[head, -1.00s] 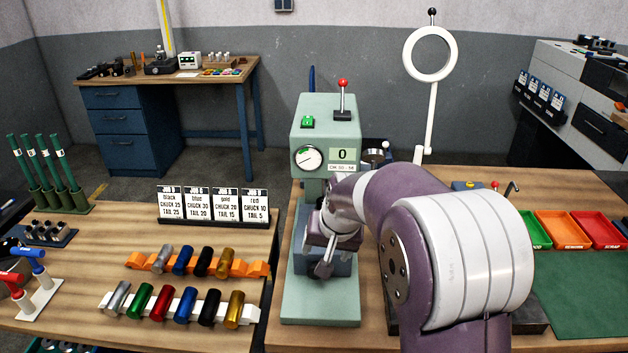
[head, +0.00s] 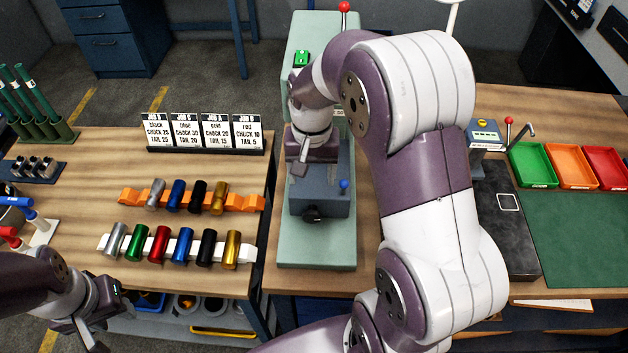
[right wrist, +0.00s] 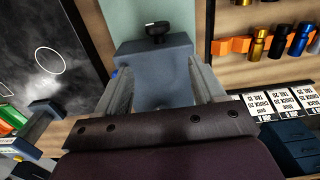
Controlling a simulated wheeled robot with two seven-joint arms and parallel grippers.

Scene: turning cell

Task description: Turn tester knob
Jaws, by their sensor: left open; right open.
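The tester (head: 318,250) is a pale green machine in the middle of the head view. A blue-grey block (head: 322,200) on its base carries a black knob (head: 312,214) at the front and a small blue-tipped lever (head: 343,185) on the right. My right gripper (head: 299,170) is open and empty, above the block's rear left, apart from the knob. In the right wrist view, the black knob (right wrist: 157,30) shows beyond the open fingers (right wrist: 160,85), with the block between and past them. My left gripper (head: 88,338) is open at the lower left, away from the tester. My right arm hides the dial.
Coloured cylinders lie on an orange rack (head: 245,202) and a white rack (head: 187,250) on the left bench. Job cards (head: 202,133) stand behind. A red-topped lever (head: 344,8) rises from the tester. Coloured trays (head: 577,165) and a green mat (head: 580,235) lie right.

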